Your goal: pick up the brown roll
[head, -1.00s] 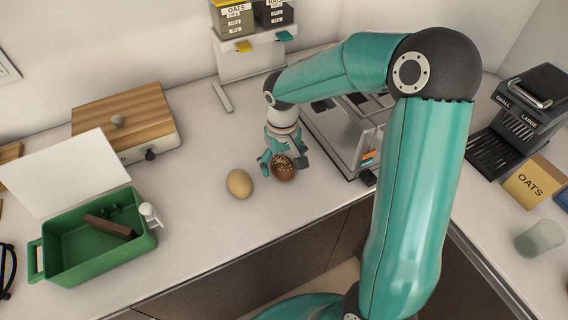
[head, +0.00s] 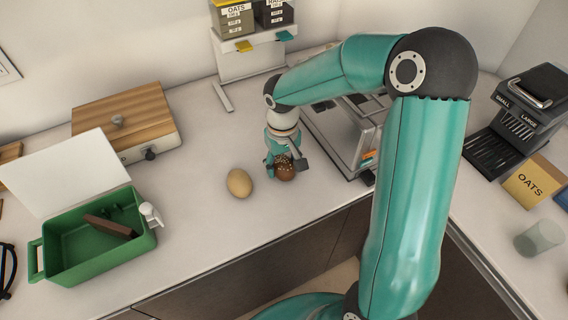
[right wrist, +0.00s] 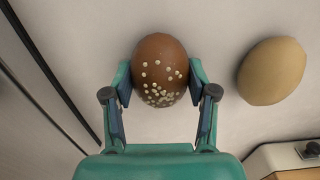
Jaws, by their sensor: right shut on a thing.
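The brown roll (head: 286,172), dotted with pale seeds, is on the white counter in the head view. My right gripper (head: 285,163) is shut on it. In the right wrist view the brown roll (right wrist: 161,72) sits between the two fingers of the right gripper (right wrist: 160,85), one on each side. I cannot tell whether the roll is lifted off the counter. My left gripper is not in view.
A tan roll (head: 239,183) lies just left of the gripper. A green box (head: 95,258) with an open white lid stands at the left. A metal appliance (head: 345,135) stands close right of the gripper. The counter's front edge is near.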

